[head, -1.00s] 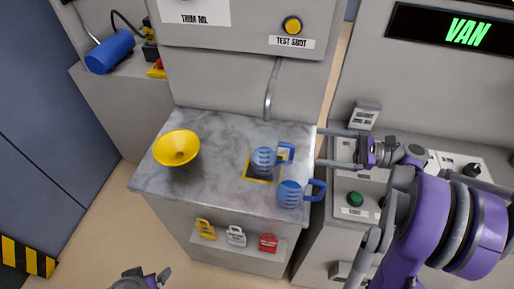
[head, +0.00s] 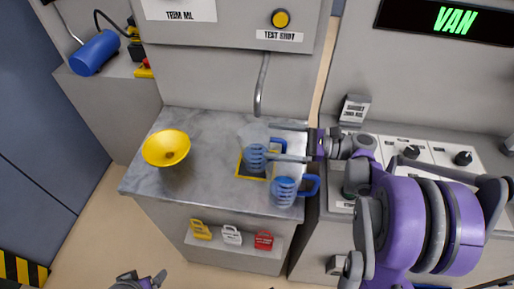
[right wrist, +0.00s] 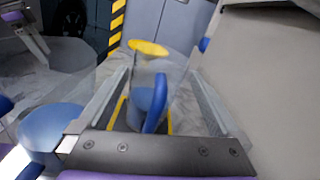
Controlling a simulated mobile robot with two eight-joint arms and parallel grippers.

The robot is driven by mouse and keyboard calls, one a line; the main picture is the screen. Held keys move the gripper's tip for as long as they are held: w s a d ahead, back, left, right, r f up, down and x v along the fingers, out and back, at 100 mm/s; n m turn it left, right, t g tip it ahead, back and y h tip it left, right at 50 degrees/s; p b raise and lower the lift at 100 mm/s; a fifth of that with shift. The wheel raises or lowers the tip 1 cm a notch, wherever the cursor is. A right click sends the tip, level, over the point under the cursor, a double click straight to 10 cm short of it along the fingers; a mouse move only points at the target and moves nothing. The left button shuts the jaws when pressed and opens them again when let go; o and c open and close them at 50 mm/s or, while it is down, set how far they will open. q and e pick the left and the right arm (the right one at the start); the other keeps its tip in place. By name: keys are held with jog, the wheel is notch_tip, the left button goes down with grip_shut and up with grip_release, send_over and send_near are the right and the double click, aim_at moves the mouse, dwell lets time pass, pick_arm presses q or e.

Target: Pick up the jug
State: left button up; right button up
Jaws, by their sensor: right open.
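A second similar jug (head: 284,192) stands nearer, at the counter's front right corner. My left gripper (head: 150,281) shows only partly at the bottom edge, and its opening is unclear.
A metal spout (head: 261,90) hangs behind the far jug. Yellow, white and red tags (head: 232,235) sit on the ledge below. The counter's middle is clear.

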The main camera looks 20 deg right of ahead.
jog(key=shift+w+a, duration=0.1)
jog(key=shift+a, duration=0.05)
grip_shut()
dwell(0.4)
dwell(1.0)
